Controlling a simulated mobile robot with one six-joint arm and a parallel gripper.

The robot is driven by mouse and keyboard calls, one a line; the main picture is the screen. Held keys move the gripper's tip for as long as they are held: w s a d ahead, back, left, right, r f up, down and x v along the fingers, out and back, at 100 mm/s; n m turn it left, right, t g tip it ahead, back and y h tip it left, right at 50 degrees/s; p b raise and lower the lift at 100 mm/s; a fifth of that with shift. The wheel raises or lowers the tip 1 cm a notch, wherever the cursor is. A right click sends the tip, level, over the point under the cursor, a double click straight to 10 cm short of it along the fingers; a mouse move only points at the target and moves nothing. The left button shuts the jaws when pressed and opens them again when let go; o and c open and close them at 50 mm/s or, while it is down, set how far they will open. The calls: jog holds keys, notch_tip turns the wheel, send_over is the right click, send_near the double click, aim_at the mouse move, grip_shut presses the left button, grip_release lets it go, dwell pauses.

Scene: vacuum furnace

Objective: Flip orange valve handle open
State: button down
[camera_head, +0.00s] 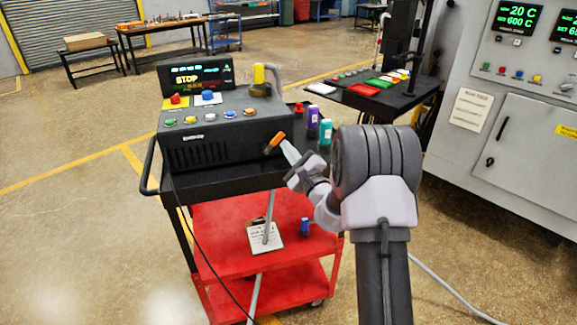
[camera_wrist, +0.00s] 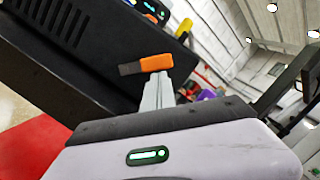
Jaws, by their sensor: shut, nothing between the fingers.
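The orange valve handle (camera_head: 275,142) is at the lower right front corner of the dark control box (camera_head: 215,150) on the cart. In the head view it slants, its orange end up and to the right. It also shows in the wrist view (camera_wrist: 156,63), across the tips of my gripper. My gripper (camera_head: 290,152) is shut and empty, with its fingertips right at the handle. In the wrist view the closed fingers (camera_wrist: 157,85) point up at the handle's underside. I cannot tell whether they touch it. The valve body behind the handle is hidden.
The box has colored buttons, a STOP display (camera_head: 195,75) and a yellow-topped post (camera_head: 259,77). Purple (camera_head: 312,118) and teal bottles stand to the right of the box, close to my wrist. A black side table (camera_head: 375,95) and the furnace cabinet (camera_head: 510,120) are farther right.

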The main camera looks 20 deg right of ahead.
aim_at(279, 140)
jog(key=n, duration=0.1)
jog(key=r+n, duration=0.1)
jog(key=n, duration=0.1)
jog(key=shift+w+a+r+y+b, duration=0.15)
jog(key=shift+a+y+b, duration=0.1)
jog(key=shift+y+b, duration=0.1)
jog(key=n, duration=0.1)
jog(key=a+r+n+g+b, duration=0.1)
jog(key=n, duration=0.1)
jog(key=shift+r+n+y, duration=0.1)
jog(key=shift+n+y, duration=0.15)
jog(key=shift+n, duration=0.05)
jog(key=shift+w+a+r+n+g+b, duration=0.1)
jog(key=shift+a+r+n+g+b, duration=0.3)
jog(key=shift+n, duration=0.3)
jog(key=shift+b, duration=0.35)
jog(key=shift+a+r, duration=0.1)
jog(key=shift+a, duration=0.1)
